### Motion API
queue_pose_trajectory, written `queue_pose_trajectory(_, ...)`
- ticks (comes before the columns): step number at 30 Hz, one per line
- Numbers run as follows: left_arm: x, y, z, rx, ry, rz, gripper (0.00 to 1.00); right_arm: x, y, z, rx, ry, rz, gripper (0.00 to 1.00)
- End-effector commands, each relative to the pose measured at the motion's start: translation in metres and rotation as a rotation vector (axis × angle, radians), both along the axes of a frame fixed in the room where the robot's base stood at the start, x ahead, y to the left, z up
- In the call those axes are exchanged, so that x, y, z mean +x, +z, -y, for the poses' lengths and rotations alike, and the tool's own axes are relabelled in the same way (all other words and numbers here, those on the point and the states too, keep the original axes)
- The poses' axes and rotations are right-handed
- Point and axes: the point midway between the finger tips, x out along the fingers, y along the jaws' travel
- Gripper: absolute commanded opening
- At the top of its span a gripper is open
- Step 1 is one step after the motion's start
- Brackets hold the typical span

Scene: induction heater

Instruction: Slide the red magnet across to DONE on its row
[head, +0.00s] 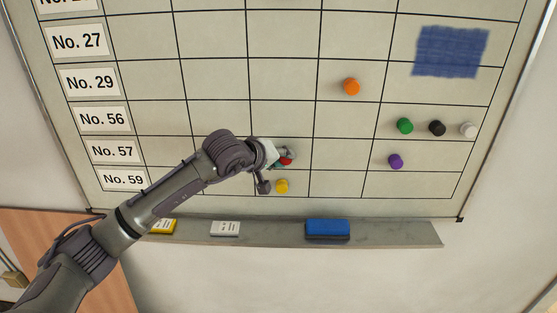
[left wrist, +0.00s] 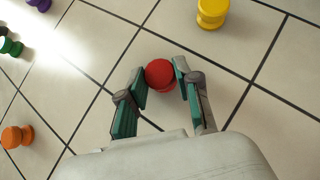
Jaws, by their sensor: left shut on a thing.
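The red magnet (head: 287,161) is on the whiteboard grid (head: 222,93), in what looks like the No. 57 row (head: 112,151), near the middle of the board. My left gripper (head: 276,172) is at the board and partly covers it. In the left wrist view, the red magnet (left wrist: 160,73) sits between the two fingertips of my left gripper (left wrist: 160,82), which are shut on it. A purple magnet (head: 396,161) is farther right along the same row. The column headings, including DONE, are out of view. My right gripper is not in view.
A yellow magnet (head: 282,186) sits just below my left gripper. Orange (head: 351,87), green (head: 405,125), black (head: 437,128) and white (head: 467,130) magnets are higher right. Blue scribble (head: 450,52) marks the upper right. The tray (head: 275,230) below holds a blue eraser (head: 327,229).

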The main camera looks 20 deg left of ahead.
Motion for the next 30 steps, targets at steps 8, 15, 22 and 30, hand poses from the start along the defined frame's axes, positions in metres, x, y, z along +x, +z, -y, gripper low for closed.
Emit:
queue_pose_trajectory(8, 0.004, 0.0, 0.014, 0.002, -0.001, 0.001, 0.01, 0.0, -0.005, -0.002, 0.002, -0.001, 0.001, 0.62)
queue_pose_trajectory(15, 0.008, 0.0, 0.026, 0.0, 0.0, 0.002, 0.01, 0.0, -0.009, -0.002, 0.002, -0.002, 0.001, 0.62)
queue_pose_trajectory(22, 0.011, 0.0, 0.037, 0.002, -0.001, 0.001, 0.01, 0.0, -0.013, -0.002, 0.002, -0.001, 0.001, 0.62)
queue_pose_trajectory(30, 0.015, 0.001, 0.049, 0.001, 0.0, 0.0, 0.01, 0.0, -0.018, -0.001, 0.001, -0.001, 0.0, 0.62)
